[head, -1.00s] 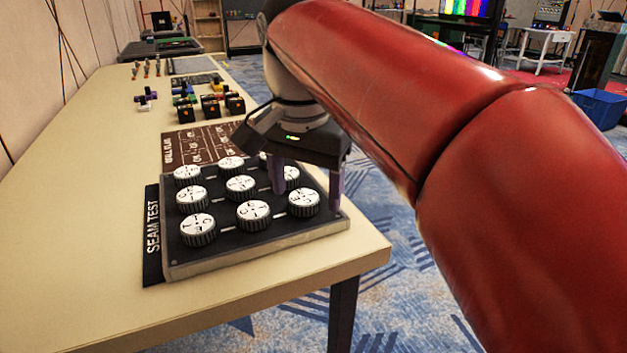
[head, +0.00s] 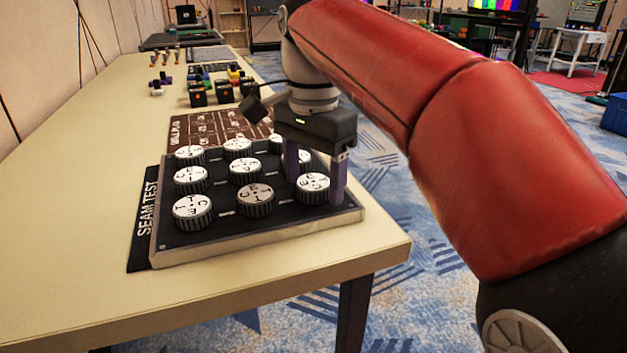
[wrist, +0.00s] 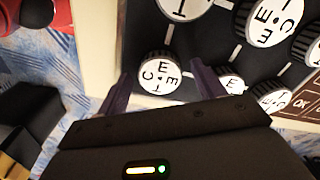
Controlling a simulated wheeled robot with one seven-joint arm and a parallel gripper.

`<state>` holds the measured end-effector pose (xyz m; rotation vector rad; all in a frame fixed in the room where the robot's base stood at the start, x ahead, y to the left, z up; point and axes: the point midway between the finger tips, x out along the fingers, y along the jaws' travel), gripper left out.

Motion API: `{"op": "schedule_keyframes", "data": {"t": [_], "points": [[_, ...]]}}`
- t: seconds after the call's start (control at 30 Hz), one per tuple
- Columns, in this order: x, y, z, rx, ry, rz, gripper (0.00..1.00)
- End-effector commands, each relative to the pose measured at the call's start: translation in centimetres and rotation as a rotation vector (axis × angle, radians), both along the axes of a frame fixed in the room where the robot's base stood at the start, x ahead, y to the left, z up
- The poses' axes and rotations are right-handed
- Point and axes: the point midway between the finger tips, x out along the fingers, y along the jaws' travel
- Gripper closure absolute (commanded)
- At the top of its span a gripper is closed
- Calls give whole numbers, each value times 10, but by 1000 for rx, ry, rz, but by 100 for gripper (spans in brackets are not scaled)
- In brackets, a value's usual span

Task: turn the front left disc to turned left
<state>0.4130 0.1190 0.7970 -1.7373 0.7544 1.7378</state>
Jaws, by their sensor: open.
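A dark board (head: 235,243) on the table carries rows of white-topped discs with dark ribbed rims. Read from the SEAM TEST label (head: 146,222), the front left disc (head: 313,187) is at the board's near right corner in the head view. Its letters C, E, E and T show in the wrist view (wrist: 159,76). My gripper (head: 315,191) is open over this corner, one finger behind the disc and one to its right. In the wrist view, the disc lies between my fingertips (wrist: 162,74). I cannot tell whether they touch it.
Neighbouring discs stand close by, one to the left (head: 255,199) and one behind, partly hidden by a finger. A brown lettered panel (head: 205,127) and small dark blocks (head: 222,93) lie farther back. The table (head: 80,160) is bare on the left.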

Motion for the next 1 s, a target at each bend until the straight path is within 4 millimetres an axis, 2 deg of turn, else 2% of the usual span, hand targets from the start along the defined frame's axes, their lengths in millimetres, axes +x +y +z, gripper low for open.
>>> {"op": "schedule_keyframes", "data": {"t": [0.27,0.6,1.0], "points": [[0,0,-1,0,0,0,33],[0,0,-1,0,0,0,76],[-1,0,1,-1,2,82,76]]}}
